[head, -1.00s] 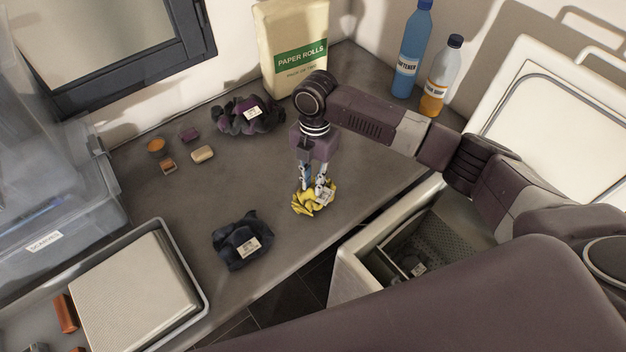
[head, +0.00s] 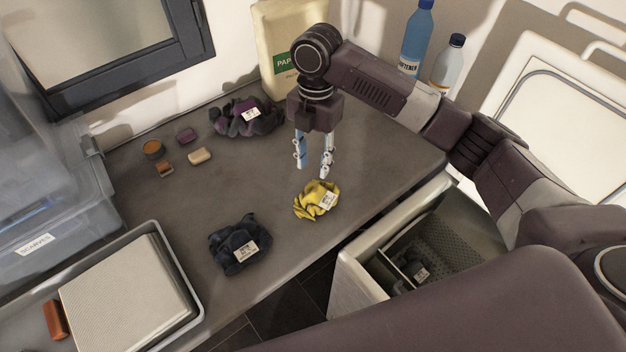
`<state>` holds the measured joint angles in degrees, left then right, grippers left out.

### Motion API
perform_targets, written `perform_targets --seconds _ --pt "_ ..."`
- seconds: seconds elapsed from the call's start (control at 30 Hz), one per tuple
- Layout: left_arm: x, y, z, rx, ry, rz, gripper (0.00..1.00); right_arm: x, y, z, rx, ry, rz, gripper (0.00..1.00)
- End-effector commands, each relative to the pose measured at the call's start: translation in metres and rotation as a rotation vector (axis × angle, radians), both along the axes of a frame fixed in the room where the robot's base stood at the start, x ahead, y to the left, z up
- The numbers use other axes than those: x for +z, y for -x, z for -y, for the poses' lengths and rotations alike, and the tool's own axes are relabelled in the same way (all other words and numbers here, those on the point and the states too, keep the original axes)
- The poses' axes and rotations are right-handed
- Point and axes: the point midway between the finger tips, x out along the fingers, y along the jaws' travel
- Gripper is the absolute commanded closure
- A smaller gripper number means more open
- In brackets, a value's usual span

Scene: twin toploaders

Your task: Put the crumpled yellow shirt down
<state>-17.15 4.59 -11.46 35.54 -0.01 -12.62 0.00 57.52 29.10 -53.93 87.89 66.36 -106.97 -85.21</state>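The crumpled yellow shirt (head: 313,203) lies on the grey countertop (head: 230,185) near its front edge, with a white tag facing up. My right gripper (head: 312,170) hangs above and a little behind the shirt. Its two fingers are apart with nothing between them, and a gap shows between the fingertips and the shirt. My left gripper is not in the head view.
A dark crumpled garment (head: 232,262) lies left of the shirt, and a purple-black one (head: 235,122) lies farther back. Small soaps and a paper rolls bag (head: 270,50) stand behind. An open toploader (head: 345,290) is at the right.

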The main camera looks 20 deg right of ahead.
Motion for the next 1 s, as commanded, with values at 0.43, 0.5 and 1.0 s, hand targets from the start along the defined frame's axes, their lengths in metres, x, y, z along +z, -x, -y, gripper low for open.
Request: perform_targets --seconds 0.43,0.5,1.0 --pt "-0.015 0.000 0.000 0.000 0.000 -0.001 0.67 0.044 -0.004 0.002 -0.001 0.001 -0.001 0.67" --pt "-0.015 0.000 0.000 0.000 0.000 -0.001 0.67 0.044 -0.004 0.002 -0.001 0.000 -0.001 0.67" --pt "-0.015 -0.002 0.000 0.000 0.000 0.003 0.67 0.043 -0.004 0.002 -0.001 0.000 -0.001 0.67"
